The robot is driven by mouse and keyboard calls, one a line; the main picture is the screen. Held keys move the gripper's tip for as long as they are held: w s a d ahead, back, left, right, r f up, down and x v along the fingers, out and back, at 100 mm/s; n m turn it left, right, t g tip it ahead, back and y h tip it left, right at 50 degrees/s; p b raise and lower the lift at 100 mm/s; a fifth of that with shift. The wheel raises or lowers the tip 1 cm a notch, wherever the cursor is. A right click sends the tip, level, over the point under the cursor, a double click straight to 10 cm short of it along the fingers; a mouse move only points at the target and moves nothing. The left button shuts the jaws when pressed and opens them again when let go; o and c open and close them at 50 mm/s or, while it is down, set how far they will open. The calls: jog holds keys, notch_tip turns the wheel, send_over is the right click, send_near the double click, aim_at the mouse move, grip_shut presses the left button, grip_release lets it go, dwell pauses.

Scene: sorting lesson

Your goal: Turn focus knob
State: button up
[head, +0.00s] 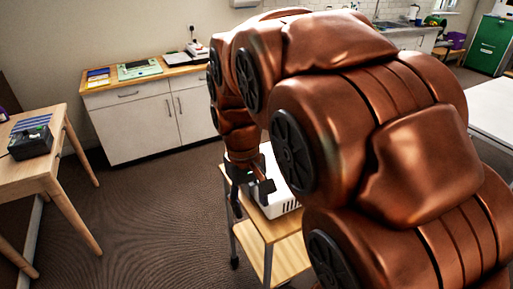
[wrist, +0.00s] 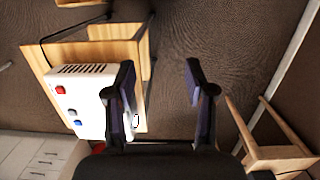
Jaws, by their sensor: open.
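A white vented box (wrist: 92,88) stands on a small wooden trolley (wrist: 42,62) in the wrist view. Its face carries a red control (wrist: 60,90), a small dark one (wrist: 71,112) and a blue one (wrist: 78,123). I cannot tell which of these is the focus knob. In the head view the white box (head: 283,205) is partly hidden behind my arm. My gripper (wrist: 160,75) is open and empty, with the left finger overlapping the box's edge in the wrist view. In the head view my gripper (head: 252,192) is beside the box; contact cannot be told.
A wooden table (head: 62,118) with a black device (head: 30,143) stands at the left. A white cabinet (head: 135,130) with a wooden top is at the back. A green cabinet (head: 489,45) is at the far right. Open carpet lies between the left table and the trolley.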

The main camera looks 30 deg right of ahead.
jog(key=w+d+f+n, duration=0.1)
jog(key=w+d+f, duration=0.1)
jog(key=w+d, duration=0.5)
jog(key=w+d+f+n, duration=0.1)
jog(key=w+d+f, duration=0.2)
jog(key=w+d, duration=0.5)
jog(key=w+d+f+n+t+p, duration=0.1)
jog(key=w+d+f, duration=0.2)
jog(key=w, duration=1.4)
jog(key=shift+w+d, duration=0.15)
jog(key=shift+d, duration=2.2)
jog(key=shift+w+d+f, duration=0.15)
jog(key=shift+d+f, duration=0.1)
jog(key=shift+f, duration=0.05)
jog(key=shift+f+p, duration=1.4)
jog(key=shift+f, duration=2.35)
grip_shut()
